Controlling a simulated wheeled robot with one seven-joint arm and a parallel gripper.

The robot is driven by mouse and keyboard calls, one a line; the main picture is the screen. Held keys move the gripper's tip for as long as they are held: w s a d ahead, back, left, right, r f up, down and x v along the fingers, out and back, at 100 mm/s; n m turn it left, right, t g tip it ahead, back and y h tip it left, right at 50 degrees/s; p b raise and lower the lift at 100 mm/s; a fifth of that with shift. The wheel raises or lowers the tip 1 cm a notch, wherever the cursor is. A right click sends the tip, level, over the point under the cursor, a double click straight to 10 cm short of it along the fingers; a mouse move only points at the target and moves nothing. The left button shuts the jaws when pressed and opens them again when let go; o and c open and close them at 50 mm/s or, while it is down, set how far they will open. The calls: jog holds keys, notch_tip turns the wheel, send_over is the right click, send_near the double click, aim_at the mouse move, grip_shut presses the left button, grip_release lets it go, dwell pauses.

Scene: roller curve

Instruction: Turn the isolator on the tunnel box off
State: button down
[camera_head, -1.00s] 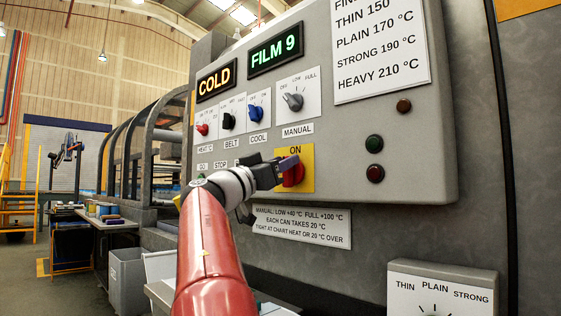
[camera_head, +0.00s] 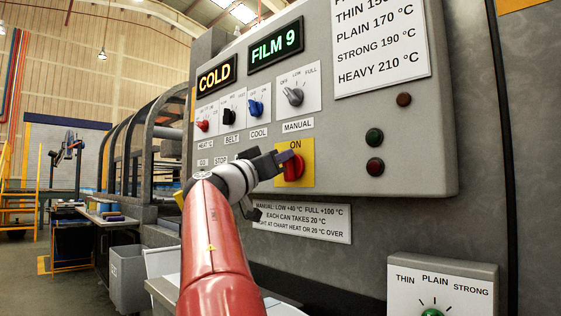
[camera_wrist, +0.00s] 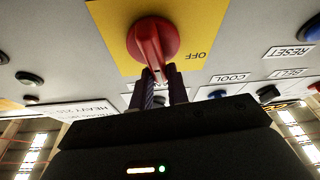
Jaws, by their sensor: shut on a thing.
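The red isolator handle (camera_head: 293,168) sits on a yellow plate (camera_head: 307,178) at the lower left of the grey control panel, with ON printed above it. My gripper (camera_head: 287,160) reaches it from the left and is shut on the handle. In the wrist view the red handle (camera_wrist: 152,40) points toward the ON side, its end between my two dark fingers (camera_wrist: 161,88). OFF reads upside down on the yellow plate (camera_wrist: 197,25) beside it. In the head view my gripper hides the plate's left part.
Small knobs and buttons sit above and left of the isolator, including a grey MANUAL knob (camera_head: 293,96). A white notice (camera_head: 310,223) is below. A lower box (camera_head: 440,275) juts out at bottom right.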

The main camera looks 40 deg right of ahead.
jog(key=shift+w+a+f+n+t+y+p, duration=0.2)
jog(key=shift+n+t+y+p, duration=0.75)
jog(key=shift+n, duration=2.25)
jog(key=shift+w+d+f+n+t+y+p, duration=0.15)
jog(key=shift+w+f+n+t+y+p, duration=0.75)
jog(key=shift+n, duration=2.3)
jog(key=shift+s+a+r+n+t+y+p, duration=0.1)
jog(key=shift+s+r+n+t+y+p, duration=0.3)
jog(key=shift+n+y+p, duration=1.95)
jog(key=shift+f+n+h+b, duration=0.25)
jog(key=shift+n+h+b, duration=0.45)
jog(key=shift+n+h, duration=0.4)
jog(key=c, duration=1.4)
grip_release()
jog(key=shift+o, duration=0.2)
jog(key=b+v, duration=0.2)
jog(key=v, duration=0.5)
jog(key=shift+a, duration=0.3)
jog(key=shift+s+f, duration=0.1)
